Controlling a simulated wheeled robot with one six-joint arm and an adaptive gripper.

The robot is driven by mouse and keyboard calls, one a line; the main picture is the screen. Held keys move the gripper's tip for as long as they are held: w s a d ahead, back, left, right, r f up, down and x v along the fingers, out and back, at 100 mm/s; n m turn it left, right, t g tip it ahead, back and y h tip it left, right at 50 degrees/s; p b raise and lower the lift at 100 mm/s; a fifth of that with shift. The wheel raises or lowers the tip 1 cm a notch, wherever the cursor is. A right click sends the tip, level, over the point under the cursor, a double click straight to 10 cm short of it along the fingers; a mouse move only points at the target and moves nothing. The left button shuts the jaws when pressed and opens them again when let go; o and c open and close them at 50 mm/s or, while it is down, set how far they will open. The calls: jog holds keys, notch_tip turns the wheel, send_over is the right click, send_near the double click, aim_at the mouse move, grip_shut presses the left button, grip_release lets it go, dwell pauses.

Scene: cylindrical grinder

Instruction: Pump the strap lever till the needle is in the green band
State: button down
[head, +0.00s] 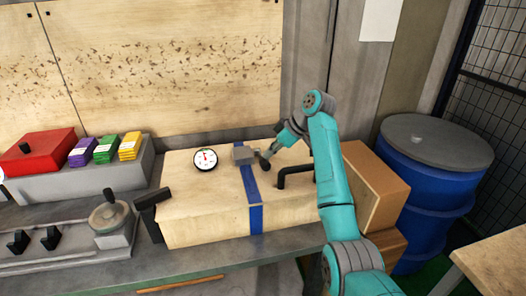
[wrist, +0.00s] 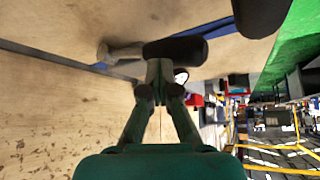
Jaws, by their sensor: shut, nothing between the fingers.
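The strap lever is a short grey bar with a black grip (head: 265,163), beside the grey ratchet block (head: 244,154) on the blue strap (head: 250,185). The strap runs over a pale wooden crate (head: 195,215). A round white gauge (head: 205,159) with a dark rim sits left of the strap; it is too small to read needle against green band. My gripper (head: 272,152) is shut and empty at the grip. In the wrist view, the shut fingertips (wrist: 159,66) lie right against the black grip (wrist: 180,50); whether they touch it I cannot tell.
A black bar handle (head: 294,172) stands on the crate right of the strap, near my arm. A black bracket (head: 150,200) sits at the crate's left corner. A blue drum (head: 428,190) stands at the right. Colored boxes (head: 105,150) are at the left.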

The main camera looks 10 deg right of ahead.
jog(key=shift+f, duration=0.2)
jog(key=shift+s+d+r, duration=0.25)
jog(key=shift+s+d, duration=0.15)
jog(key=shift+d, duration=0.25)
jog(key=shift+s+d+r, duration=0.25)
jog(key=shift+s+d, duration=0.1)
jog(key=shift+d, duration=0.3)
notch_tip(320, 180, up, 10)
dwell(0.6)
